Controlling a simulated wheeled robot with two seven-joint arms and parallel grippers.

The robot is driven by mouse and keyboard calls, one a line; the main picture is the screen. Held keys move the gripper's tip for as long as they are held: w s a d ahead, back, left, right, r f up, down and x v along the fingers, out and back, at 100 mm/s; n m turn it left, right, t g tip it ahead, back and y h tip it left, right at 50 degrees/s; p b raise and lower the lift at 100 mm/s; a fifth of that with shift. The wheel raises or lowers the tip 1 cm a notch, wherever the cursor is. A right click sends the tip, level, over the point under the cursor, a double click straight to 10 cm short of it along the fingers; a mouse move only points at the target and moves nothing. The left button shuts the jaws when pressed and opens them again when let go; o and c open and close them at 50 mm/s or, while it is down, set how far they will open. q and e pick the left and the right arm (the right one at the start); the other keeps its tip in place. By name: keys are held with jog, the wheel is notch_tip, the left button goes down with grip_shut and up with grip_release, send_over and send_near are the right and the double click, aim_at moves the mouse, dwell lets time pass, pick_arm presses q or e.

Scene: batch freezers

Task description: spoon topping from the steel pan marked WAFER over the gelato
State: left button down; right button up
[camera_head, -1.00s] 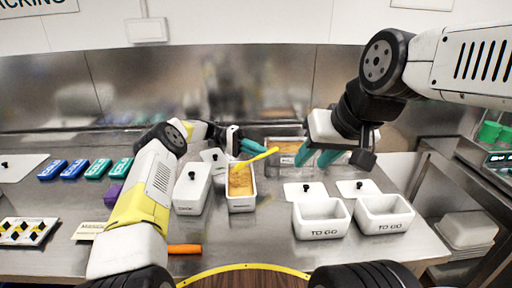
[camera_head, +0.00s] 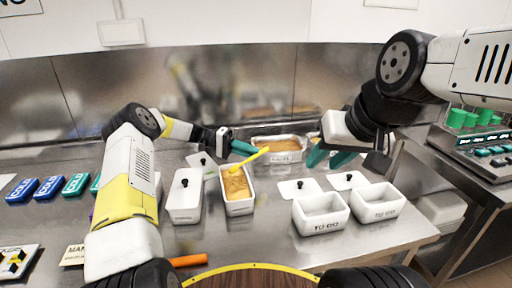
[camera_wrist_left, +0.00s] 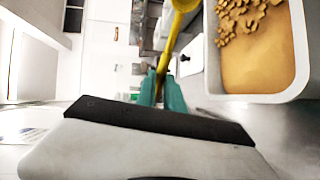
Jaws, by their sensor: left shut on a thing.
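My left gripper (camera_head: 243,147) is shut on a yellow spoon (camera_head: 255,157). The spoon slants down to the left, its lower end over the far end of a white tub (camera_head: 240,211) of golden-brown gelato (camera_head: 237,187). In the left wrist view the yellow spoon (camera_wrist_left: 172,45) runs between the teal fingers, and brown crumbs (camera_wrist_left: 238,15) lie on one end of the gelato (camera_wrist_left: 255,65). A steel pan (camera_head: 287,158) with brown content stands behind the tub; its marking is too small to read. My right gripper (camera_head: 330,157) is open and empty beside the pan.
A lidded white tub (camera_head: 184,200) stands left of the gelato. Two empty TO GO tubs (camera_head: 321,226) (camera_head: 377,214) stand at the right front, with lids (camera_head: 299,188) behind them. Blue and teal COLD blocks (camera_head: 48,188) lie at the left. An orange object (camera_head: 189,260) lies near the front edge.

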pick_arm(q)
jog(key=r+m+t+y, duration=0.1)
jog(key=y, duration=0.1)
jog(key=s+d+r+m+t+y, duration=0.1)
jog(key=t+y, duration=0.1)
jog(key=y, duration=0.1)
jog(key=s+r+m+t+y, duration=0.1)
jog(key=t+y, duration=0.1)
jog(key=shift+d+r+m+y, duration=0.2)
jog(key=shift+d+m+y, duration=0.1)
jog(key=shift+d, duration=0.05)
jog(key=shift+s+d+r+m+t+y, duration=0.15)
jog(key=shift+s+r+m+t+y, duration=0.05)
jog(key=shift+r+t+y, duration=0.4)
jog(key=shift+s+d+r+m+t+y, duration=0.15)
jog(key=shift+d+r+m+t+y, duration=0.2)
jog(key=shift+t, duration=0.3)
jog(key=shift+s+r+m+t+y, duration=0.1)
jog(key=shift+s+r+t+y, duration=0.1)
jog(key=shift+r+t+y, duration=0.3)
jog(key=shift+f, duration=0.15)
